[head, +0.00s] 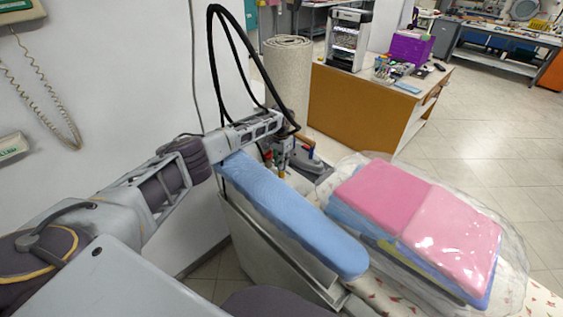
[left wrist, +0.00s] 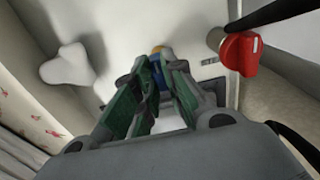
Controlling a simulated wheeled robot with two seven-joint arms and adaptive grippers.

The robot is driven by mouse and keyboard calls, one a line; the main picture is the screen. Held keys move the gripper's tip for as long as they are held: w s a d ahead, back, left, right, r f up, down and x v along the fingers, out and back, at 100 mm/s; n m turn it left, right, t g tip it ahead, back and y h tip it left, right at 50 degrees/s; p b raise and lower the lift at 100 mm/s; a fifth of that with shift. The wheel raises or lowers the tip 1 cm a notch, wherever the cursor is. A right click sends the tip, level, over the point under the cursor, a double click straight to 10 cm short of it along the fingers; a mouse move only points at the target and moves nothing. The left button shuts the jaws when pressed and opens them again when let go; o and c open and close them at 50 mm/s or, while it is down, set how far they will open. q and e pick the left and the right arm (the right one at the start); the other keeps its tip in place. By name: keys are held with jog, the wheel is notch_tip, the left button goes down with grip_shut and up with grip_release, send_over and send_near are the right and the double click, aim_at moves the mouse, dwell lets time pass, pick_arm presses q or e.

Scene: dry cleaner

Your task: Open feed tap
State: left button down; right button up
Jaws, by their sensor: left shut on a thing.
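My left gripper (left wrist: 155,85) is shut on a small blue and yellow piece, which I take to be the feed tap (left wrist: 157,54). Its green-padded fingers hide most of that piece, so I cannot tell which way its handle points. In the head view the left gripper (head: 281,152) points down behind the blue ironing board, among small fittings, and the tap cannot be made out clearly. My right gripper is in neither view.
A red knob (left wrist: 240,53) sits right of the fingers. A white lobed knob (left wrist: 68,65) is at left. The blue padded board (head: 295,220) lies close to my arm. An iron (head: 308,160) and pink folded cloths (head: 415,215) are nearby. Black hoses (head: 232,60) loop above.

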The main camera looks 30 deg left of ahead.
pick_arm(q)
jog(key=shift+m, duration=0.4)
jog(key=m, duration=0.8)
jog(key=shift+b, duration=0.3)
jog(key=m, duration=0.4)
jog(key=shift+w+m, duration=0.1)
jog(key=shift+m, duration=0.3)
jog(key=shift+r+m, duration=0.1)
jog(key=shift+m, duration=2.1)
jog(key=c, duration=1.5)
grip_release()
